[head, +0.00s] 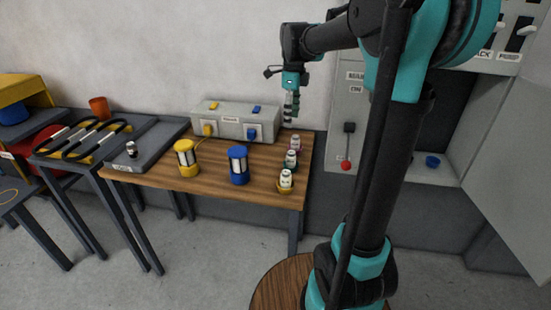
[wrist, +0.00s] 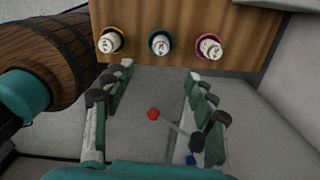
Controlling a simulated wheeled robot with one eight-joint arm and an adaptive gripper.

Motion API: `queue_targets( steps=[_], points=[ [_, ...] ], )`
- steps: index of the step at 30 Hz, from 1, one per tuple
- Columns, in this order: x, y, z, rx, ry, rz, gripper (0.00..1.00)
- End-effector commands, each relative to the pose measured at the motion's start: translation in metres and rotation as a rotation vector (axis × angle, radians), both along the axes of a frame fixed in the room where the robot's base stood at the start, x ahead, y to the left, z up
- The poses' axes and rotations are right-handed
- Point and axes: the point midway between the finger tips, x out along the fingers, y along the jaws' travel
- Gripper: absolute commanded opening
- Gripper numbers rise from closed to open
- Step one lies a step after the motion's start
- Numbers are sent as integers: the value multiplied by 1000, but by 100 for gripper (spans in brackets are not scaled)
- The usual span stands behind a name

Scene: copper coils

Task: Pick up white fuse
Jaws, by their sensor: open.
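Three white fuses stand upright in a row along the right edge of the wooden table. One is on a yellow base (head: 285,179), one on a green base (head: 291,159) and one on a pink base (head: 295,143). In the wrist view they show at the top, on the yellow (wrist: 110,42), green (wrist: 160,44) and pink (wrist: 208,47) bases. My gripper (head: 290,117) is above the table's far right corner, apart from the fuses. In the wrist view my gripper (wrist: 161,70) is open and empty, its fingers spread below the row.
A yellow lantern-like cylinder (head: 186,160) and a blue one (head: 238,166) stand on the wooden table (head: 215,152). A grey box (head: 234,119) stands at the back. A wall panel with a red-knobbed lever (head: 346,165) is right of the table.

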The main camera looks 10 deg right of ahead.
Motion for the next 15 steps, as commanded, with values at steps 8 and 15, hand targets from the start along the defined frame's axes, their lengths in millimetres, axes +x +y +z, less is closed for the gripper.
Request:
queue_targets(
  steps=[8,15],
  points=[
    [1,0,-43,0,1,-8,57],
    [1,0,-90,0,1,-7,57]
  ],
)
